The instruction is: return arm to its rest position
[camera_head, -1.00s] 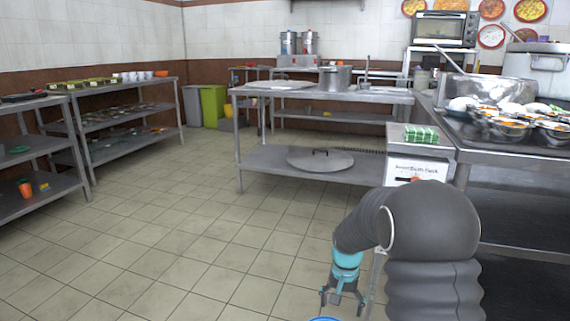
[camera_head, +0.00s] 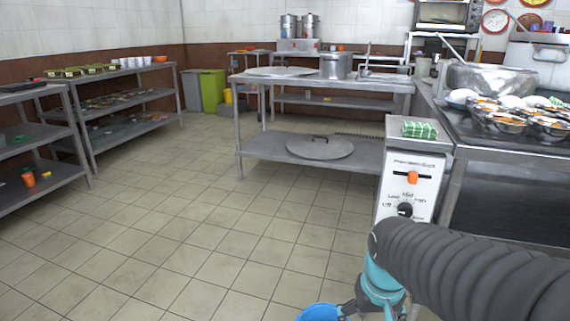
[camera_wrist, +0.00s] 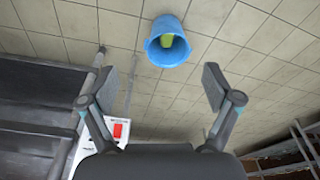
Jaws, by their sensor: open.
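My gripper (camera_head: 372,308) is low at the bottom edge of the head view, beside my dark ribbed arm, which reaches in from the lower right. In the wrist view my gripper (camera_wrist: 160,87) is open, its two fingers spread wide with nothing between them. A blue bucket (camera_wrist: 152,48) with something yellow-green inside stands on the tiled floor beyond the fingertips. The bucket's rim also shows at the bottom of the head view (camera_head: 318,313), just left of my gripper.
A white control box (camera_head: 409,184) with an orange switch and a dial stands right of centre, close to my arm. A steel counter (camera_head: 505,150) with filled bowls is at the right. A steel table (camera_head: 250,147) and shelves (camera_head: 110,115) stand farther back. The tiled floor (camera_head: 190,230) between is clear.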

